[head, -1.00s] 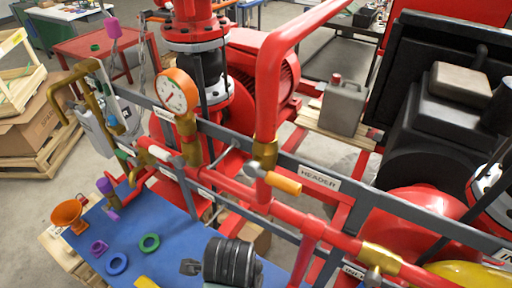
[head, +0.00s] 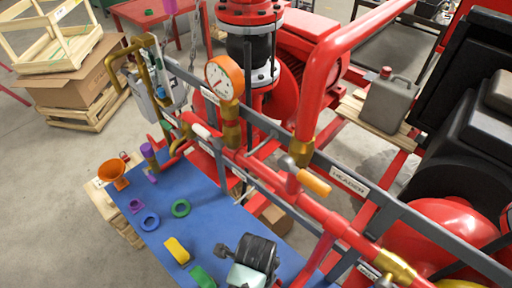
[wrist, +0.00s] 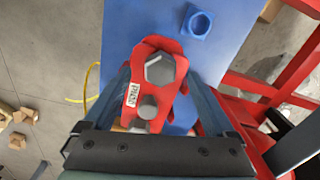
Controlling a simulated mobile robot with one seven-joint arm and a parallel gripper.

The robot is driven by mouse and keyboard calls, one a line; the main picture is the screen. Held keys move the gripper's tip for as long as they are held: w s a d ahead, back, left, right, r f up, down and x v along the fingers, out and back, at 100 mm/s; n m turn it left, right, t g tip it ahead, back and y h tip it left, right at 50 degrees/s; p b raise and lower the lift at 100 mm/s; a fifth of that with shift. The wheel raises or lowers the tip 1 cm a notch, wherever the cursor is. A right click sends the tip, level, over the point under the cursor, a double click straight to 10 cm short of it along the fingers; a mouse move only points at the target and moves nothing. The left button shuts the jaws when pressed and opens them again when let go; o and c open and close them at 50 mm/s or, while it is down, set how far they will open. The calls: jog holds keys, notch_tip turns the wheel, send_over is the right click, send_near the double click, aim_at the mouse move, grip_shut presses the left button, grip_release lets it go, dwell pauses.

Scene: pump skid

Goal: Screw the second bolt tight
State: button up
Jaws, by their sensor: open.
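In the wrist view a red two-lobed piece (wrist: 178,62) with a small white label lies between my fingers. A large grey hexagonal bolt head (wrist: 160,70) shows in its upper lobe, and a smaller grey round-topped part (wrist: 148,107) shows below it. I cannot tell how far either is screwed in. My gripper (wrist: 160,80) is open, with one finger on each side of the red piece. I cannot tell whether the fingers touch it. In the head view my arm is at the bottom edge, and the bolts cannot be made out.

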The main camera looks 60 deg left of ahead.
jog(key=shift+f, duration=1.45)
grip_shut()
jog(key=m+p, duration=0.1)
jog(key=m, duration=0.3)
jog(key=shift+r+p, duration=0.15)
jog(key=shift+p, duration=0.2)
jog(key=m+p, duration=0.1)
jog(key=m, duration=0.7)
jog(key=shift+m+p, duration=0.35)
jog(key=shift+m, duration=0.05)
jog(key=shift+f+m+b, duration=0.35)
jog(key=shift+m, duration=0.15)
jog(key=shift+m+b, duration=0.4)
jog(key=shift+b, duration=0.3)
